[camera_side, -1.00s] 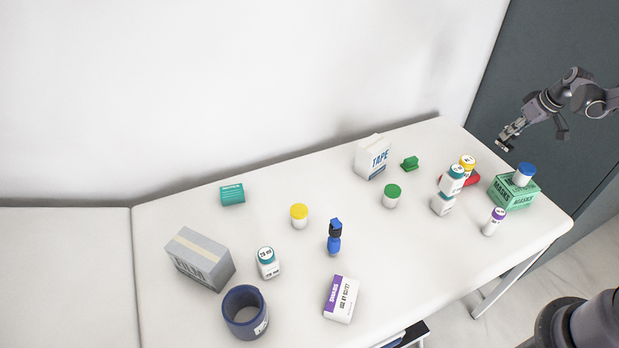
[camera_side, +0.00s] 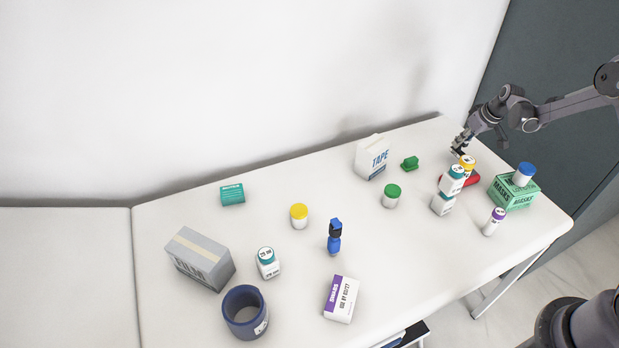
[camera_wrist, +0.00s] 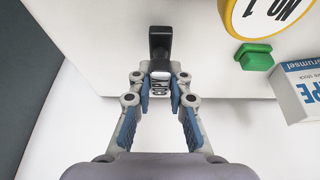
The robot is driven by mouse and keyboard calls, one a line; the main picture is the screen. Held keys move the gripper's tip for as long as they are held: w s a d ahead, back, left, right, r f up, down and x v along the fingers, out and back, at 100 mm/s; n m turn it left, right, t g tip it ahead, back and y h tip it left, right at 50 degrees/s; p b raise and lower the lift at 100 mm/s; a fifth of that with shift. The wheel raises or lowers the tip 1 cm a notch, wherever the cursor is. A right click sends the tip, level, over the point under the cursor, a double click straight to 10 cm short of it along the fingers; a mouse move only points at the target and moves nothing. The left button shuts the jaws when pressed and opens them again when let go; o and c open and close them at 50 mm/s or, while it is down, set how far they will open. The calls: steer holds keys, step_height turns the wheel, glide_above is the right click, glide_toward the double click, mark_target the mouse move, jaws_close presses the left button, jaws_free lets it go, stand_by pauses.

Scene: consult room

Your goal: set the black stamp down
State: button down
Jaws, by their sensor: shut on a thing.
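The black stamp (camera_wrist: 160,42) is gripped between the fingertips of my gripper (camera_wrist: 160,84) in the wrist view, its dark end pointing away from the palm. The stamp is only a small dark shape at the fingertips there. I cannot tell from these views how far it is above the table.
The yellow cap (camera_wrist: 262,14) and a green stamp (camera_wrist: 254,56) are to the right of the held stamp in the wrist view.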

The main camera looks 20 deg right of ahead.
mark_target(462, 145)
steer(key=shift+f, duration=1.4)
steer(key=shift+f, duration=0.15)
steer(key=c, duration=1.3)
jaws_free()
